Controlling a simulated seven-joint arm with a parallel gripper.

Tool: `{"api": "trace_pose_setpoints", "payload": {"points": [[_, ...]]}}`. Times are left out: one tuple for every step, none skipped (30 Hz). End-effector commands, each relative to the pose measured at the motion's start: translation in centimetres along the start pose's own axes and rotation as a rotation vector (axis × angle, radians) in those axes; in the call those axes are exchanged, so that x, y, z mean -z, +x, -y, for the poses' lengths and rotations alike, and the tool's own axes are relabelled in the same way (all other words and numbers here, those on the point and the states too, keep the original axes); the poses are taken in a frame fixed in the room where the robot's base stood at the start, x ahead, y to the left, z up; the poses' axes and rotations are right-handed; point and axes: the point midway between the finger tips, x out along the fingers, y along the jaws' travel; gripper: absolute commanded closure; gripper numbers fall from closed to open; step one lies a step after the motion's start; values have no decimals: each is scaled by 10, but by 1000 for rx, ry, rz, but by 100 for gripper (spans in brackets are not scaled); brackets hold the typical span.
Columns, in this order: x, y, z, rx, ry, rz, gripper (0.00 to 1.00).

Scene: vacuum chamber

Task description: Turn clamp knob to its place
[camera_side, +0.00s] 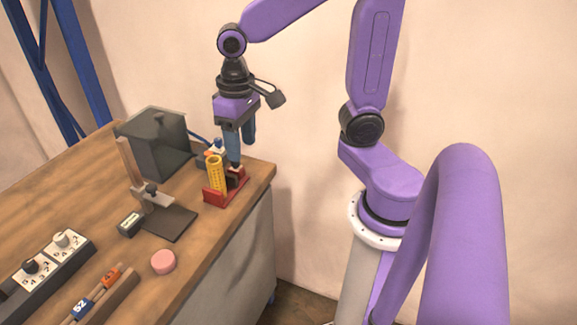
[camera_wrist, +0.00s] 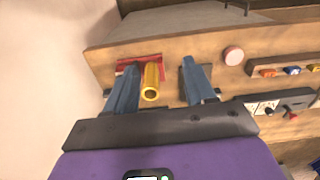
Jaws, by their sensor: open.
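A small dark knob (camera_side: 151,188) on the brown upright stand (camera_side: 131,165) looks like the clamp knob; I cannot be certain. The stand rises beside a flat dark plate (camera_side: 170,223). My gripper (camera_side: 241,150) points down over the table's far right corner, to the right of the stand. Its blue fingers are open. A yellow perforated tube (camera_side: 217,174) stands in a red holder (camera_side: 238,190) beside the lower finger. In the wrist view the tube (camera_wrist: 151,82) shows between the spread fingers (camera_wrist: 161,66), with nothing visibly gripped. The stand's knob is not clear there.
A pink disc (camera_side: 163,262) lies near the table's right edge. A panel with knobs (camera_side: 48,262) and a rack of coloured pieces (camera_side: 97,295) are at the front.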

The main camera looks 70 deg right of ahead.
Motion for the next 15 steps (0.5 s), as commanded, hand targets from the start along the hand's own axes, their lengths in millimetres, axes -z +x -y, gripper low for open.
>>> {"api": "trace_pose_setpoints", "payload": {"points": [[-6,0,3,1,-44,-1,46],[-10,1,5,1,-71,0,46],[-15,1,7,2,-106,-1,46],[-18,2,9,2,-133,-1,46],[-22,2,10,3,-158,-2,46],[-27,3,12,3,-194,-2,46],[-31,3,14,3,-221,-2,46],[-34,4,15,4,-246,-3,46],[-39,4,17,5,-283,-4,46],[-43,4,18,5,-309,-4,46],[-47,5,19,5,-336,-3,46],[-52,6,21,6,-370,-3,46],[-55,6,22,6,-397,-4,46],[-59,6,22,7,-423,-4,46],[-64,7,24,7,-459,-4,46]]}}
